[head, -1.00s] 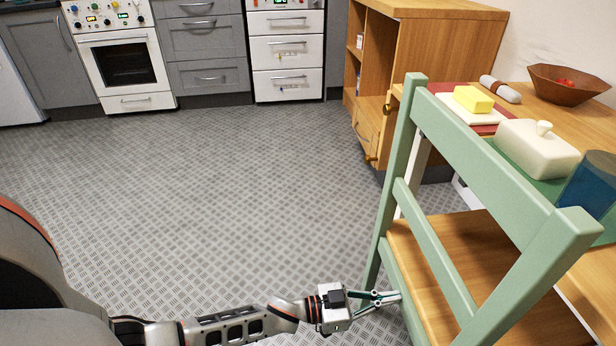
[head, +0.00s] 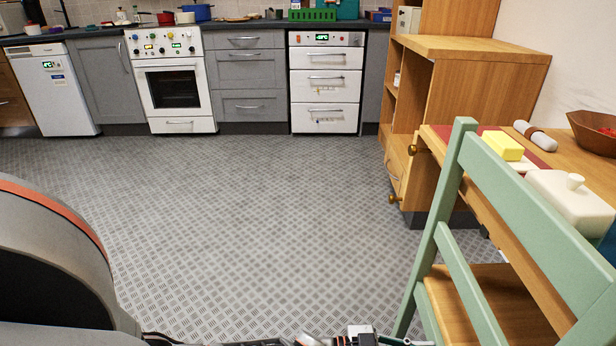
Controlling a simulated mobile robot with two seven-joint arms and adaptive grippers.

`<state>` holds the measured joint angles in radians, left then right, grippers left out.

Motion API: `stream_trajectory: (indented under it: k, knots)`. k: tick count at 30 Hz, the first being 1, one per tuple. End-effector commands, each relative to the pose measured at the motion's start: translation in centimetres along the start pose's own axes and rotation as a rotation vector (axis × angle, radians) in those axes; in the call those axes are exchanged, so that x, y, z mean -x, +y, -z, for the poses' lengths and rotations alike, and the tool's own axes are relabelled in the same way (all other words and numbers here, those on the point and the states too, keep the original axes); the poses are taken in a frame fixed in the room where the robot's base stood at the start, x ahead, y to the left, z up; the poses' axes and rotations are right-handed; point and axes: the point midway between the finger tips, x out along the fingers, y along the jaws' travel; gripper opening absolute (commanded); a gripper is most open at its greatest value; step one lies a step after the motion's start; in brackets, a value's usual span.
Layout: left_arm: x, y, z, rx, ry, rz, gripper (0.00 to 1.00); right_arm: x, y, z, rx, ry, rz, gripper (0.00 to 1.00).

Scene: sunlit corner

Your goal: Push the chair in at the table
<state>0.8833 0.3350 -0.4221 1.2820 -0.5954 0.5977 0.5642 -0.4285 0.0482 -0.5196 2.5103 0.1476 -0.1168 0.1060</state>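The pale green chair (head: 521,189) with a wooden seat (head: 487,302) stands upright at the right, its lower part cut off by the frame. Its back overlaps the wooden table (head: 566,155) in the picture. The seat's far side appears to be below the table edge; the exact gap cannot be told. My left gripper (head: 400,342) is at the bottom edge, beside the chair's near left leg. It is mostly cut off, so neither its opening nor contact with the chair can be told. My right gripper is not in view.
A wooden cabinet (head: 473,110) stands behind the table. Butter (head: 503,145), a white butter dish (head: 570,198) and a bowl (head: 596,131) are on the table. Kitchen units and an oven (head: 174,88) line the back. The patterned floor (head: 250,220) between is clear.

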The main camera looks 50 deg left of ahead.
Motion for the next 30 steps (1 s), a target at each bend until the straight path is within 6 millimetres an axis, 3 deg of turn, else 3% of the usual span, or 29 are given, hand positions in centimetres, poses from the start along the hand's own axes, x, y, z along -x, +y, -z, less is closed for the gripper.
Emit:
stream_trajectory:
  k: [21, 30]
  knots:
    - [8.9, 0.0, 0.1, -0.001, -0.001, 0.0, 0.0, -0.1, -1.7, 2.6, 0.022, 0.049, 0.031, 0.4]
    - [10.1, 0.0, -0.1, 0.001, -0.002, 0.0, 0.0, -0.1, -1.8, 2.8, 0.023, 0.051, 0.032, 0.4]
